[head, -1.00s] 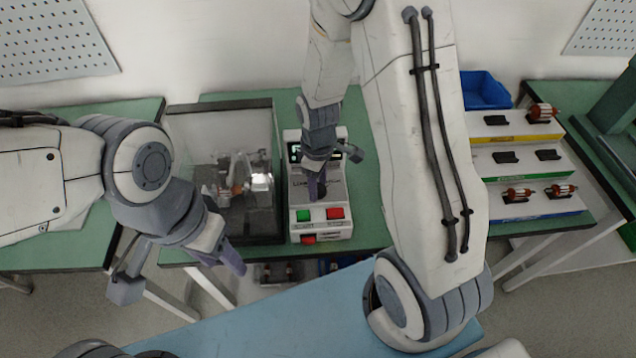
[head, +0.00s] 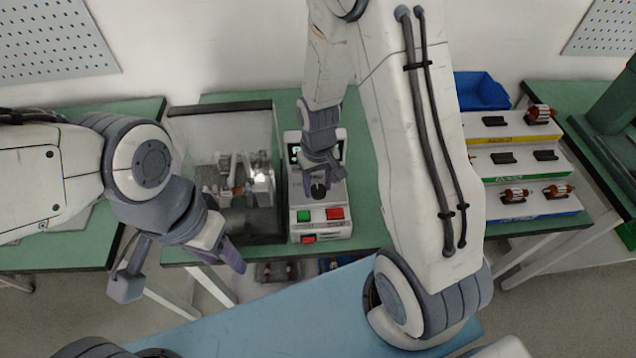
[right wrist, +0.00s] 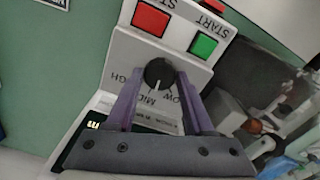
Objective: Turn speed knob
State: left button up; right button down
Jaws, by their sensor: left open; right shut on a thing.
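The speed knob (right wrist: 158,73) is a round black dial with a white mark, seen in the right wrist view. Its mark points toward the MID label, between LOW and the partly hidden HIGH. My left gripper (head: 182,275) is open and empty, in front of the table edge.
A green START button (right wrist: 203,45) and red STOP button (right wrist: 150,19) sit close to the knob. A clear-walled enclosure (head: 222,125) with machinery stands left of the box. A stepped rack (head: 520,160) with rotors and a blue bin (head: 482,92) are at the right.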

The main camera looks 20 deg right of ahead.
aim_at(318, 189)
jog(key=shift+m, duration=0.6)
jog(key=shift+c, duration=1.4)
grip_release()
jog(key=shift+r, duration=0.1)
notch_tip(318, 189, up, 10)
jog(key=shift+r, duration=0.2)
